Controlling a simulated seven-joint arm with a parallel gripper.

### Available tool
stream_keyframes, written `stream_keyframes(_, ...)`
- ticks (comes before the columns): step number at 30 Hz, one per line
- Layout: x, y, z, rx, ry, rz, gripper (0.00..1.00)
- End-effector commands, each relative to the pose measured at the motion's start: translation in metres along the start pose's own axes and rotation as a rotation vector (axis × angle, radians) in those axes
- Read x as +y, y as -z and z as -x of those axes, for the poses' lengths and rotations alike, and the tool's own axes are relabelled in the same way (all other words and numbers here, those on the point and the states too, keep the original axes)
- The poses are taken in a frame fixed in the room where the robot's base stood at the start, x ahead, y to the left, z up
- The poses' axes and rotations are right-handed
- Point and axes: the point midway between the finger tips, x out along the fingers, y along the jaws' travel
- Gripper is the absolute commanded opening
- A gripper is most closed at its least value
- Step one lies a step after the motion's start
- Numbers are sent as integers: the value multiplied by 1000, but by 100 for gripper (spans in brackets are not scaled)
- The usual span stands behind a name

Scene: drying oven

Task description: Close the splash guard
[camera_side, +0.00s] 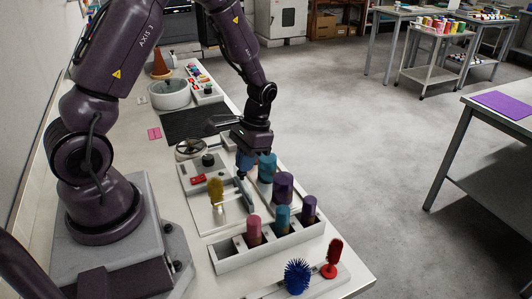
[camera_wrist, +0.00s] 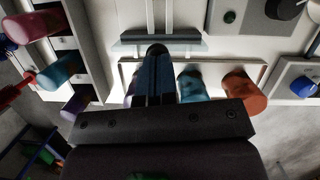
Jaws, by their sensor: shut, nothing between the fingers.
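The splash guard (camera_wrist: 190,46) appears to be a translucent blue-grey panel across the top middle of the wrist view. It also shows in the side view as a thin upright panel (camera_side: 245,192) on a pale base plate (camera_side: 207,217). My gripper (camera_wrist: 156,50) is shut and empty, with blue-and-black fingers pointing down. Its fingertips overlap the middle of the panel in the wrist view; I cannot tell whether they touch it. In the side view my gripper (camera_side: 245,172) is just above the panel, and the fingertips are partly hidden.
Teal (camera_side: 266,167) and purple (camera_side: 283,187) cylinders stand close beside the gripper. A white rack (camera_side: 232,261) with several coloured cylinders is nearer the camera. Blue (camera_side: 297,276) and red (camera_side: 333,258) brushes stand at the bench's front end.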

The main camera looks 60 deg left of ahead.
Motion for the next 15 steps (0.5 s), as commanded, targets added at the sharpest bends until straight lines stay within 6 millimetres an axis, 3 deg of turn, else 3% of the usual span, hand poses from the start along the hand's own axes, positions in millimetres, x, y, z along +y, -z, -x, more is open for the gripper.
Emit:
stream_keyframes(5, 0, 10, 5, 1, 0, -1, 0)
stream_keyframes(10, 0, 37, 20, 3, 1, -1, 0)
stream_keyframes(15, 0, 36, 64, 8, 1, 0, 0)
